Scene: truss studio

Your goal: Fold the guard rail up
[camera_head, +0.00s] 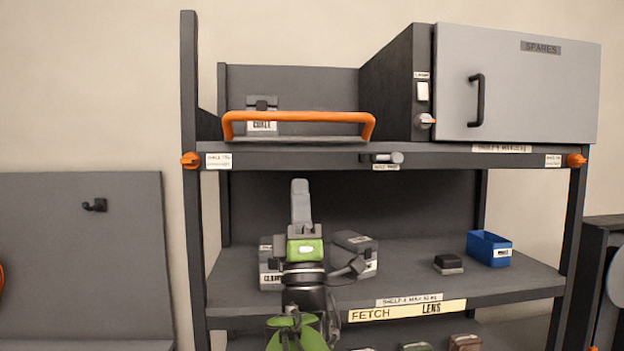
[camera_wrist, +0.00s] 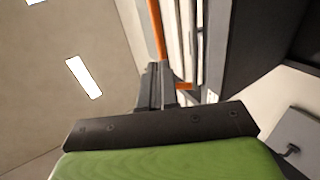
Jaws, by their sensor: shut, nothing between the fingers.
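The guard rail (camera_head: 298,116) is an orange bar with bent ends at the front of the upper shelf, on the left. It stands a little above the shelf's front edge. My gripper (camera_head: 300,186) is below it, in front of the lower shelf, pointing up. Its fingers are together and empty, clearly apart from the rail in the head view. In the wrist view an orange bar (camera_wrist: 157,30), apparently the rail, shows beyond the dark gripper parts. How the rail's ends are mounted is too small to tell.
A grey spares cabinet (camera_head: 520,85) fills the upper shelf's right side. A labelled box (camera_head: 262,118) sits behind the rail. A small knob (camera_head: 390,157) sticks out from the shelf edge. Grey boxes, a dark block (camera_head: 448,264) and a blue bin (camera_head: 489,248) stand on the lower shelf.

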